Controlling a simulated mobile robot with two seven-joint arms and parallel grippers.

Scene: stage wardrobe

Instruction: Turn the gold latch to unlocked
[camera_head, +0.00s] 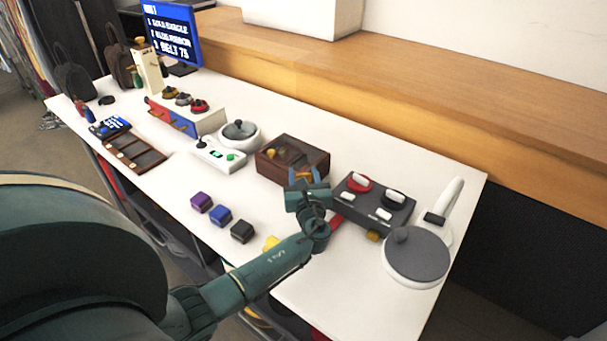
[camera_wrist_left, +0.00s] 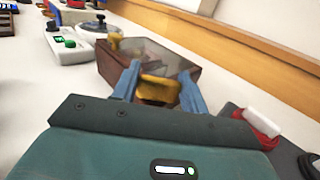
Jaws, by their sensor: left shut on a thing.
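The gold latch (camera_wrist_left: 158,91) sits at the front of a dark brown box with a clear, glassy top (camera_wrist_left: 188,66). My left gripper (camera_head: 307,178) is in front of the box (camera_head: 272,170) in the head view, with its blue fingers pointing at the box. In the left wrist view the two fingers of the gripper (camera_wrist_left: 158,88) are shut on the latch, one at each side. The gripper hides the latch in the head view. A second small gold knob (camera_wrist_left: 114,41) shows at the box's left end. My right gripper is not in view.
Right of my gripper stands a dark control box (camera_head: 352,204) with red and black knobs. A round grey-topped device (camera_head: 415,260) is at the table's right end. Purple (camera_head: 201,202), blue (camera_head: 220,215) and black (camera_head: 241,231) cubes lie left of my forearm. A white switch box (camera_head: 215,154) stands to the left.

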